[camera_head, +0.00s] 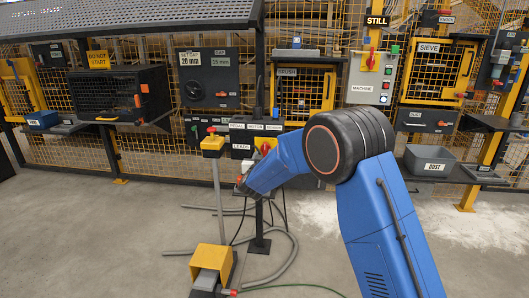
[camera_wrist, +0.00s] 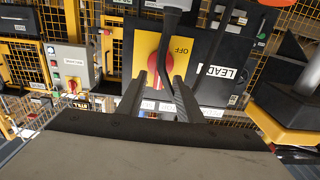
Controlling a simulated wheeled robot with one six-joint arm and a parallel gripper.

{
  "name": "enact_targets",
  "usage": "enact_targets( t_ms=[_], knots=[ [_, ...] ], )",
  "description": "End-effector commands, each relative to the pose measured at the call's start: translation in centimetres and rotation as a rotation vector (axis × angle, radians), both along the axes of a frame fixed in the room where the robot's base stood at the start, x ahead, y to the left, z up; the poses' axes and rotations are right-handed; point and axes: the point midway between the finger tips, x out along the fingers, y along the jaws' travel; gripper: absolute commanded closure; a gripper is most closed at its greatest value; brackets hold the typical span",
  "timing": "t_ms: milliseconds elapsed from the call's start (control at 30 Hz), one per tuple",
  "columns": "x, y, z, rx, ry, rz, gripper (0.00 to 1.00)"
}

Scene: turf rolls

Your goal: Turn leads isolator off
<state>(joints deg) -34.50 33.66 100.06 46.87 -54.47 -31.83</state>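The leads isolator is a red knob on a yellow plate, on a dark panel beside the LEADS label (camera_head: 241,147). In the head view its yellow plate (camera_head: 266,146) shows just above my forearm. In the wrist view, which looks upside down, the red knob (camera_wrist: 153,72) lies between my finger tips, with the word OFF on the yellow plate (camera_wrist: 181,50) beside it. My gripper (camera_wrist: 159,77) is open, one finger each side of the knob; I cannot tell whether they touch it. A dark cable or bar partly covers the knob. The gripper is hidden in the head view.
A yellow-topped post (camera_head: 212,143) stands left of the panel, with a yellow pedal box (camera_head: 212,265) on the floor. Hoses lie around the stand's foot. A STILL machine panel (camera_head: 372,77) and a DUST bin (camera_head: 430,160) are to the right.

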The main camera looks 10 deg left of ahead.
Motion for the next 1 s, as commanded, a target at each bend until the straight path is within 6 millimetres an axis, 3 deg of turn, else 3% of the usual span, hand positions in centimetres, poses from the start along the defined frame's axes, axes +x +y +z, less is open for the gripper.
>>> enact_targets(
  t_ms=[100,300,633,667,800,1000],
  knots=[
    [1.8,-0.2,-0.1,0.0,0.001,-0.001,0.67],
    [3.3,-0.1,0.0,-0.001,0.0,-0.001,0.67],
    [3.6,-0.2,0.0,0.0,0.001,0.0,0.67],
    [3.6,-0.2,0.0,0.0,0.001,0.0,0.7],
    [3.6,-0.2,0.0,0.0,0.001,0.0,1.0],
    [3.6,-0.2,0.0,-0.004,0.001,0.0,1.0]
  ],
)
